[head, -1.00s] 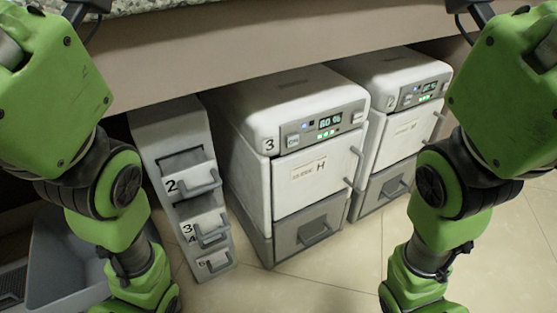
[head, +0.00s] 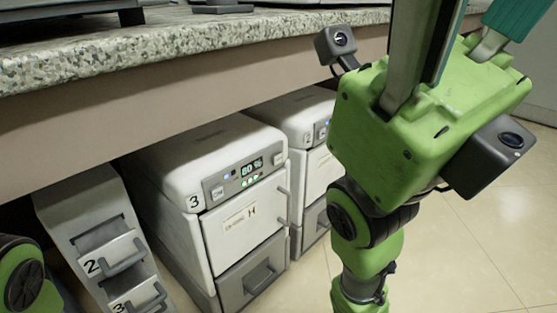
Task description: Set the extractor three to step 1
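Extractor three (head: 205,163) is a white box marked 3 on its front, under the counter. Its control panel (head: 240,178) slopes at the top front. It has a small lit display that seems to read 80 %, a blue light, small green lights and pale buttons at each side. Below are a white door (head: 240,222) with a label and a grey drawer (head: 252,280). My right gripper (head: 455,70) points up, to the right of the extractor and apart from it. Its fingertips are cut off by the top edge. My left gripper is out of view.
A second, similar white unit (head: 302,118) stands to the right, partly behind my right arm. A narrow drawer unit (head: 75,200) stands to the left. The granite counter (head: 190,45) overhangs them all. Tiled floor (head: 470,250) is clear at the right.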

